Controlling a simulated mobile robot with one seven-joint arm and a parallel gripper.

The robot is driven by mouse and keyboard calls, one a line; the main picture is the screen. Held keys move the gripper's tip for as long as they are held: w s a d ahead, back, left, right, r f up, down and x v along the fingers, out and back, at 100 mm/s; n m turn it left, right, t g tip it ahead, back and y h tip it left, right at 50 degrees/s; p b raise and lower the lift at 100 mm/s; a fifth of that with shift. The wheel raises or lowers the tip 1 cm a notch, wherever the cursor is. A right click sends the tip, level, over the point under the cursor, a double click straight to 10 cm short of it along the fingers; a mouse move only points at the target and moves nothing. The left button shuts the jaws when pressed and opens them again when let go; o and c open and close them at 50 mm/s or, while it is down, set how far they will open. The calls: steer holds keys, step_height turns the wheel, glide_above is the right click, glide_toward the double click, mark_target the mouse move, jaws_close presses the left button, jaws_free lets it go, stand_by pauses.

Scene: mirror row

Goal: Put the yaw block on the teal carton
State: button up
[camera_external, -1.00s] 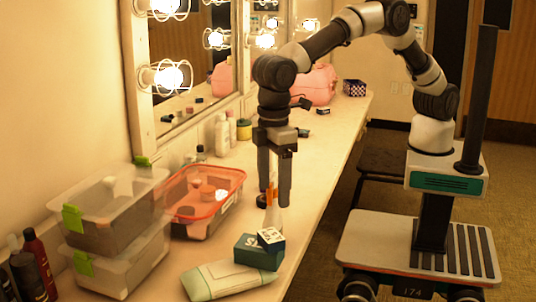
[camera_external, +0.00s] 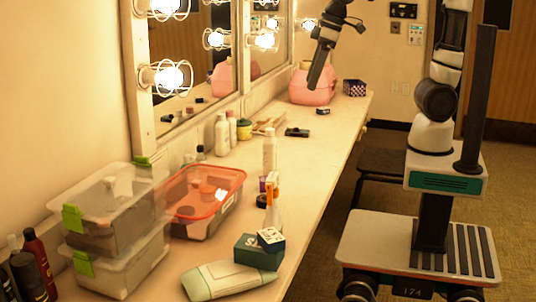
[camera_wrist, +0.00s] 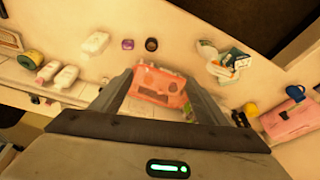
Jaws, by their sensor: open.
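The teal carton (camera_external: 256,257) stands on the counter in the external view, against the back edge of a pale green-and-white pack. A small white-and-teal block, apparently the yaw block (camera_external: 270,238), rests on top of the carton, turned at an angle to it. My gripper (camera_external: 316,82) is high over the far part of the counter, in front of the pink case and well away from the block. Its two fingers stand apart with nothing held between them in the wrist view (camera_wrist: 160,76). I cannot surely pick out the block in the wrist view.
The pale pack (camera_external: 226,281) lies in front of the carton. A bottle with an orange top (camera_external: 272,212) stands just behind it. A red-rimmed bin (camera_external: 205,205) and stacked clear bins (camera_external: 112,225) stand left. The pink case (camera_external: 312,88) is at the far end.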

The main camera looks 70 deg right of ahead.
steer(key=s+d+f+m+t+h, duration=0.1)
steer(key=s+d+f+m+t, duration=0.1)
steer(key=s+d, duration=0.8)
steer(key=shift+s+d+m, duration=0.4)
steer(key=shift+d+m, duration=0.1)
steer(key=shift+d, duration=0.4)
